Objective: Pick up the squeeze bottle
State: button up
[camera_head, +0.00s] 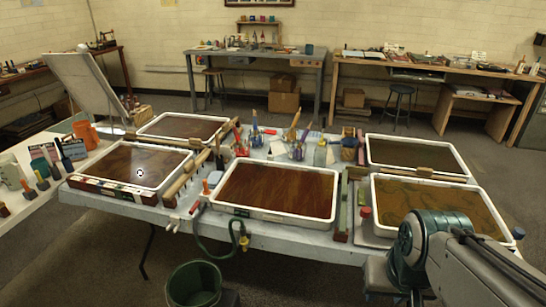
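Several small bottles and tools stand between the trays on the middle table. A blue bottle-like item (256,137) with a narrow top stands behind the front middle tray (268,216), beside a red item (240,147). At this size I cannot tell which of these is the squeeze bottle. My arm comes in at the lower right, with a teal and grey joint beside the right front tray (378,209). My gripper is out of view.
Marbling trays with brownish liquid cover most of the table. A green hose (215,254) hangs over its front edge above a green bucket (194,284) on the floor. Benches and stools line the back wall. Open floor lies between them and the table.

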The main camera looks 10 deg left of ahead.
aim_at(320, 155)
jog(key=u, duration=0.2)
jog(key=i, duration=1.5)
